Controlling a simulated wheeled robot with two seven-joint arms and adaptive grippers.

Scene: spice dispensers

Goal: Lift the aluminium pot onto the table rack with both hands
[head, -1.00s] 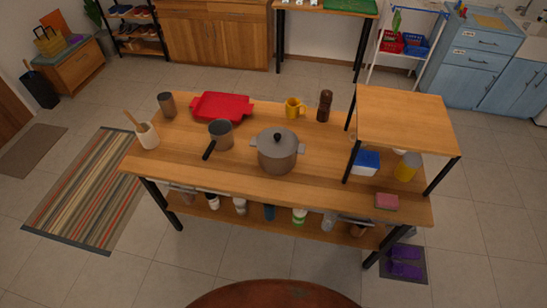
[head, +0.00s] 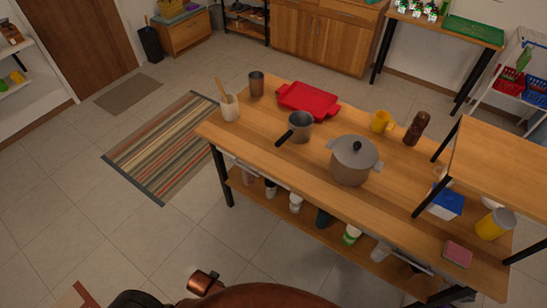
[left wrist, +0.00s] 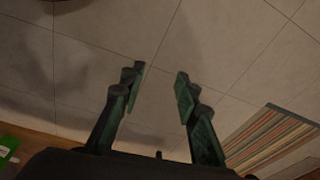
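The aluminium pot (head: 352,165) is grey with a lid, a dark knob and side handles. It stands upright on the wooden table (head: 315,170), near the middle. The table rack (head: 500,160) is a wooden shelf on black legs at the table's right end, partly cut off in the head view. My left gripper (left wrist: 158,82) shows in the left wrist view with its two fingers apart and nothing between them, above floor tiles. It is away from the pot. My right gripper is not in view.
On the table are a small saucepan (head: 300,127), a red tray (head: 308,101), a yellow mug (head: 381,121), a pepper mill (head: 416,128), a utensil holder (head: 229,107) and a pink sponge (head: 457,254). A blue box (head: 446,204) and yellow container (head: 494,224) sit by the rack. Floor before the table is clear.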

